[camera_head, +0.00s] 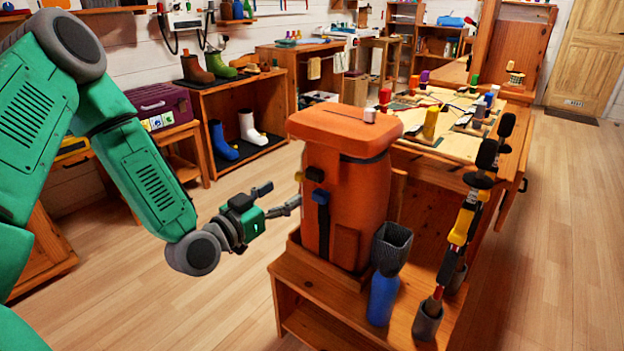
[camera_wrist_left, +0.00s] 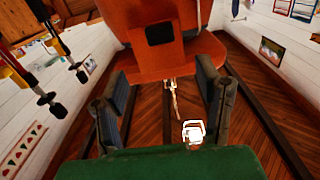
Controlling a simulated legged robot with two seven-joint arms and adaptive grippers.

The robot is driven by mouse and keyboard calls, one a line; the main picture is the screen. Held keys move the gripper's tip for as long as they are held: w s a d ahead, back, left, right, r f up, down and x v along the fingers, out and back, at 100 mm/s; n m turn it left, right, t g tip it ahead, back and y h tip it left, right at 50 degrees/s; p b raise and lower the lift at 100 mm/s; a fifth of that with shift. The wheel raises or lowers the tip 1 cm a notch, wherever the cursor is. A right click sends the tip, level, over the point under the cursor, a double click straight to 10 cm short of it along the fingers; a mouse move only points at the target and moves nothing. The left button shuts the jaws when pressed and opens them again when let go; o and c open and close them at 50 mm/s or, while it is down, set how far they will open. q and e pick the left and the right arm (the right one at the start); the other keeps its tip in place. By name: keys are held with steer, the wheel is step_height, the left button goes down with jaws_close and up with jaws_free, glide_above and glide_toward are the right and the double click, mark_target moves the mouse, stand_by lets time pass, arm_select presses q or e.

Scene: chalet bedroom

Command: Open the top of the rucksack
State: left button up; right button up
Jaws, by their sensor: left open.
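The orange rucksack (camera_head: 346,205) stands upright in a shallow wooden tray on a low wooden stand, with its flat top lid (camera_head: 345,131) down over it. A dark blue strap with a buckle (camera_head: 320,197) hangs on its front, and a small yellow piece (camera_head: 299,176) sits at its left side. My left gripper (camera_head: 279,199) is open and empty, just left of the rucksack at about buckle height, with its fingers pointing at it. In the left wrist view the rucksack (camera_wrist_left: 158,62) lies beyond the open fingers (camera_wrist_left: 163,78), with a dark square patch on it. My right gripper is not in view.
A cluttered workbench (camera_head: 460,122) is behind. A shelf with boots (camera_head: 237,125) is at the back left. The floor left of the stand is clear.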

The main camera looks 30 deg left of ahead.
mark_target(312, 174)
arm_select(q)
steer(key=w, duration=0.3)
steer(key=w+b, duration=0.1)
steer(key=w, duration=0.2)
steer(key=w+b, duration=0.1)
steer(key=w, duration=0.2)
steer(key=shift+w+d+f, duration=0.15)
steer(key=shift+w+d, duration=0.1)
steer(key=shift+w, duration=0.05)
steer(key=shift+w+d, duration=0.1)
steer(key=shift+w, duration=0.4)
